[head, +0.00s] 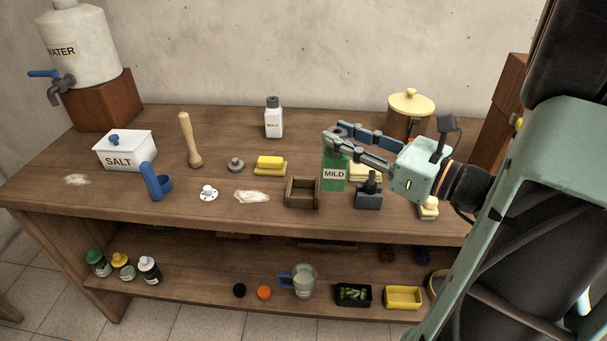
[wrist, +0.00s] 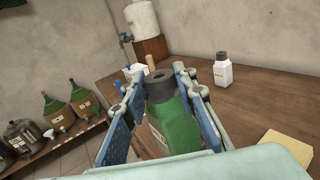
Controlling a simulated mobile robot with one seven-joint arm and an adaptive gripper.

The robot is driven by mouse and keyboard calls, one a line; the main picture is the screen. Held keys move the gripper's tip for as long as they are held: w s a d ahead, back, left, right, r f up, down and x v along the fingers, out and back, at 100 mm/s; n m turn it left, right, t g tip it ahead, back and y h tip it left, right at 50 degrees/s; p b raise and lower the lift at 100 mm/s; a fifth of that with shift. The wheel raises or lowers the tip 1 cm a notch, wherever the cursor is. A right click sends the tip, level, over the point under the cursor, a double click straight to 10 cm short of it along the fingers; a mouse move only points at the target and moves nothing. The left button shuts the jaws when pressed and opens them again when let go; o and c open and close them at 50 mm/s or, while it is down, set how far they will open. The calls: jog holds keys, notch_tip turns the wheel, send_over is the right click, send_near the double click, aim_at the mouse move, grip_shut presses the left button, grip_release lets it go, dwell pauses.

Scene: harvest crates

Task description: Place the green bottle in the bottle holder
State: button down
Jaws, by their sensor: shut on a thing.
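The green bottle (head: 334,174), labelled MILD, stands upright just right of a small open wooden box (head: 302,193), which looks like the bottle holder. My gripper (head: 338,140) is shut on the bottle's upper part, coming from the right. In the wrist view the green bottle (wrist: 178,125) with its dark grey cap is between the two blue-padded fingers (wrist: 160,105). I cannot tell whether the bottle's base touches the table. The holder looks empty from here, though its inside is partly hidden, and it does not show in the wrist view.
A dark stamp-like block (head: 369,196) stands close right of the bottle. A yellow sponge (head: 270,163) lies left behind the holder, and a white bottle (head: 273,120) stands at the back. A yellow-lidded pot (head: 410,105) is behind my gripper. A white smear (head: 251,196) lies left of the holder.

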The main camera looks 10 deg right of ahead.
jog(key=w+a+f+b, duration=0.4)
jog(key=w+f+b, duration=0.5)
jog(key=f, duration=0.2)
jog(key=shift+w+f+b, duration=0.15)
jog(key=shift+w+b, duration=0.1)
jog(key=shift+b, duration=0.15)
jog(key=shift+a, duration=0.1)
jog(key=shift+f, duration=0.1)
jog(key=c, duration=2)
grip_release()
jog(key=shift+f, duration=0.2)
jog(key=o, duration=0.4)
jog(key=shift+r, duration=0.1)
